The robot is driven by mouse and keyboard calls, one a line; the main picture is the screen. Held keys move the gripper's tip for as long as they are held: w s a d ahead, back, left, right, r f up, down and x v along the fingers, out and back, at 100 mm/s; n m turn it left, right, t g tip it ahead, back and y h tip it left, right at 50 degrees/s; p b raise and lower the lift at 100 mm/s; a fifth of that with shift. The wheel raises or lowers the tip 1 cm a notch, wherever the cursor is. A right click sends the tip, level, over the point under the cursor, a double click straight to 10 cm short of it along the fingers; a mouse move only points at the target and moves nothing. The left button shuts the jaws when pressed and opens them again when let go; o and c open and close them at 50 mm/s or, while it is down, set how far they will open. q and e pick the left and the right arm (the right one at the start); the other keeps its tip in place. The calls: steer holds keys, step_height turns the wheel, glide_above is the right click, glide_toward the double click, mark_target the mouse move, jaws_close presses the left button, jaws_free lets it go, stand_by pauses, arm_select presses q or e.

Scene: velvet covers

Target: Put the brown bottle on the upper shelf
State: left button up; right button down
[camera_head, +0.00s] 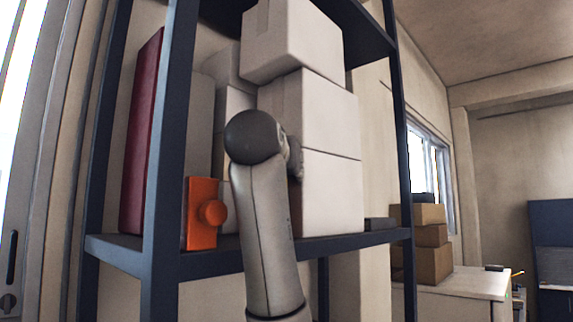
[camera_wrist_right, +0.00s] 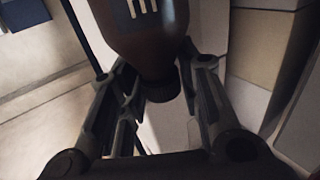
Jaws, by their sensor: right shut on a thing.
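The brown bottle (camera_wrist_right: 150,40) shows in the right wrist view, with a dark cap (camera_wrist_right: 160,88) and part of a pale label. My right gripper (camera_wrist_right: 157,68) is shut on the bottle around its neck and shoulder; the cap end points toward the palm. In the head view the bottle is hidden. An arm of mine rises in front of the shelf unit (camera_head: 165,130), and it hides its own gripper. The shelf board (camera_head: 205,263) at mid height and a higher board (camera_head: 365,35) both show. My left gripper is not in view.
White boxes (camera_head: 330,190) are stacked on the middle board, close behind my arm. An orange object (camera_head: 202,212) and a tall red panel (camera_head: 140,135) stand at its left. A small dark item (camera_head: 380,224) lies at its right. Brown boxes (camera_head: 430,263) stand beyond.

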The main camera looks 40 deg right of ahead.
steer(key=shift+d+f, duration=0.1)
steer(key=shift+f, duration=0.1)
steer(key=c, duration=1)
jaws_free()
steer(key=shift+d, duration=0.1)
steer(key=shift+s+d, duration=0.15)
steer(key=shift+a+f, duration=0.1)
steer(key=shift+a, duration=0.1)
steer(key=b+v, duration=0.6)
steer(key=v, duration=0.6)
steer(key=shift+b, duration=0.35)
